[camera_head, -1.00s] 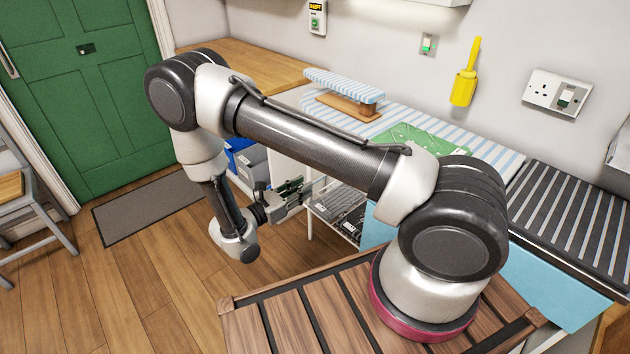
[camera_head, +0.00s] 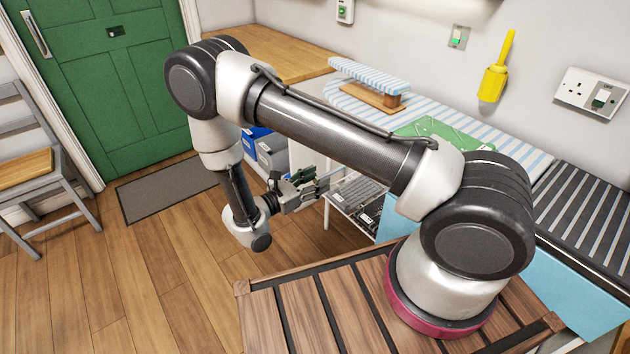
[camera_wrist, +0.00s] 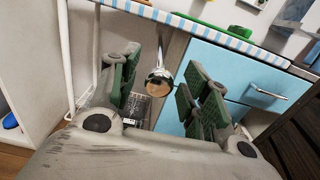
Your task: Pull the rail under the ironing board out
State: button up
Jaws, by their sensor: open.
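The ironing board (camera_head: 363,97) has a blue-and-white striped top along the wall counter. Its striped front edge (camera_wrist: 205,32) crosses the top of the wrist view. Under it, in the wrist view, a shiny metal rail (camera_wrist: 155,45) points towards me and ends in a round, copper-toned face (camera_wrist: 160,83). My gripper (camera_wrist: 163,86) is open, with green-padded fingers on either side of the rail end in the picture. I cannot tell how far the rail end is from the pads. In the head view my gripper (camera_head: 318,184) is beside the board's underside, and the rail cannot be made out.
A light blue drawer front (camera_wrist: 262,90) with a metal handle is to the right of the gripper. A white post (camera_wrist: 70,60) is to the left. Wire racks (camera_head: 355,195) and bins (camera_head: 272,153) sit under the counter. Open wooden floor (camera_head: 160,250) lies left.

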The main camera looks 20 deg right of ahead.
jog(key=v, duration=1.2)
jog(key=s+d+m+g+y, duration=0.2)
jog(key=s+d+m+g, duration=0.1)
jog(key=s+d+g, duration=0.25)
jog(key=s+d+r+m+t+y, duration=0.1)
jog(key=s+d+r+m+y, duration=0.3)
jog(key=r, duration=0.8)
jog(key=s+d+r+m+t+y, duration=0.1)
jog(key=s+d+r+m+y, duration=0.4)
jog(key=d+r+m, duration=0.3)
jog(key=s+d+r+m+t+y, duration=0.1)
jog(key=s+d+r+m+y, duration=0.3)
jog(key=r, duration=1.2)
jog(key=d+m+y, duration=0.2)
jog(key=d+m, duration=0.1)
jog(key=d, duration=0.1)
jog(key=shift+d+t, duration=0.3)
jog(key=shift+t, duration=0.05)
jog(key=shift+s, duration=0.15)
